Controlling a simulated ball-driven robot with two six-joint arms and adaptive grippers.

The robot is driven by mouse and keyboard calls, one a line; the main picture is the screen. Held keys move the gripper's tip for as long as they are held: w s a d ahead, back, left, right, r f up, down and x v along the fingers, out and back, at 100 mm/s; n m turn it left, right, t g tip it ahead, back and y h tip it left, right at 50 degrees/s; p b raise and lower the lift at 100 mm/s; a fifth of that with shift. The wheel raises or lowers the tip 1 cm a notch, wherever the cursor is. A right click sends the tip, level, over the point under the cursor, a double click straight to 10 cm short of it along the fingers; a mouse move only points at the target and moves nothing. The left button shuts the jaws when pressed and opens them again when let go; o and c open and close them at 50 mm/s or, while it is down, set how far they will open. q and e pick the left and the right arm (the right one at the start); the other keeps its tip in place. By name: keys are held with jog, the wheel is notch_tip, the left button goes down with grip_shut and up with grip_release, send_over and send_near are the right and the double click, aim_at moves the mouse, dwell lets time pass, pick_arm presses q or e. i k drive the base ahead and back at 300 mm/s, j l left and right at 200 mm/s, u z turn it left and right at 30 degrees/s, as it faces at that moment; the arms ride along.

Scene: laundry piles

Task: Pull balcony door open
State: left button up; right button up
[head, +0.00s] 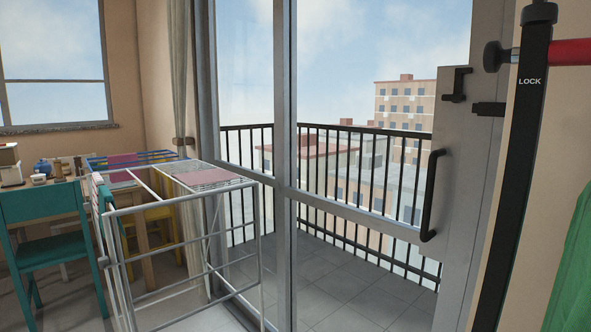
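The balcony door (468,170) is a tall glazed door with a grey frame and a mid-height rail, right of centre. I see no clear gap at its right edge, so it looks closed. A black vertical bar handle (431,196) is on its right stile. A dark latch (457,85) sits higher on the same stile. Neither of my grippers is in view.
A white drying rack (185,212) with some cloths stands left of the door. A black upright marked LOCK (520,150), with a red tube (570,52), stands close at the right. Outside are a tiled balcony floor (350,285) and railing.

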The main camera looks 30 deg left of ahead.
aim_at(458, 160)
jog(key=u, duration=0.6)
jog(key=i+j+z, duration=0.1)
jog(key=z, duration=0.3)
jog(key=j+z, duration=0.6)
jog(key=z, duration=0.2)
jog(key=j+u, duration=0.15)
jog(key=j, duration=0.15)
jog(key=i+j+u, duration=0.2)
jog(key=u, duration=0.3)
jog(key=i+j+u, duration=0.1)
jog(key=j+u, duration=0.2)
jog(key=u, duration=0.15)
